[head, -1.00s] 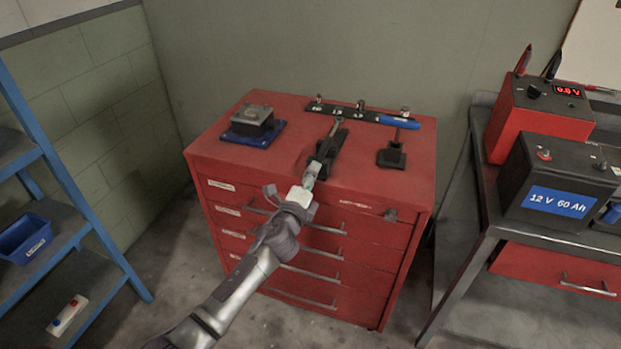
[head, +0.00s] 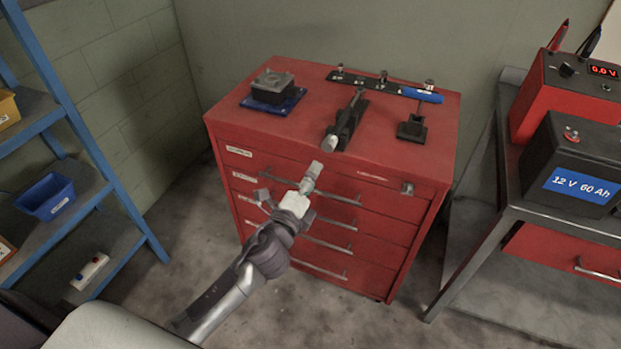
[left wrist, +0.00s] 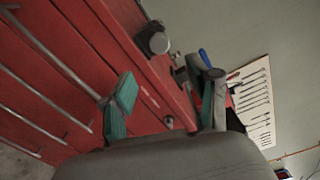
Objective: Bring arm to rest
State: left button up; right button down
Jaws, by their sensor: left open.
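My left gripper (head: 310,177) is in the head view, in front of the red drawer cabinet (head: 330,185) and just below its top edge. It is open and holds nothing. In the left wrist view its two green-padded fingers (left wrist: 165,105) stand apart with nothing gripped between them. The cabinet's drawer fronts fill the left of that view. My right gripper is not in view.
On the cabinet top are a blue-based block (head: 273,90), a black stand with a metal rod (head: 346,122), a small black holder (head: 412,128) and a rack (head: 385,85). A blue shelf (head: 105,170) stands left, a bench with a battery (head: 572,165) right.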

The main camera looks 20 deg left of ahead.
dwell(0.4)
pick_arm(q)
jog(key=s+a+f+n+g, duration=0.1)
jog(key=s+f+n+g, duration=0.15)
jog(key=f, duration=0.85)
jog(key=s+a+f+n+g, duration=0.2)
jog(key=f+n+g, duration=0.1)
jog(key=f, duration=0.7)
jog(key=s+a+f+n+g+y, duration=0.1)
jog(key=s+f+n+g, duration=0.1)
jog(key=s+f, duration=0.45)
jog(key=s+f+n+g, duration=0.2)
jog(key=s+f, duration=0.2)
jog(key=f, duration=0.6)
jog(key=s+f+n+g, duration=0.2)
jog(key=s+f, duration=0.3)
jog(key=s, duration=0.6)
jog(key=s+f+n+g, duration=0.3)
jog(key=s+f, duration=0.3)
jog(key=s, duration=0.5)
jog(key=s+f+n+g, duration=0.2)
jog(key=s+f+n, duration=0.2)
jog(key=s, duration=0.7)
jog(key=shift+s+d+f+n, duration=0.2)
jog(key=shift+s+f+n, duration=0.15)
jog(key=shift+f, duration=0.45)
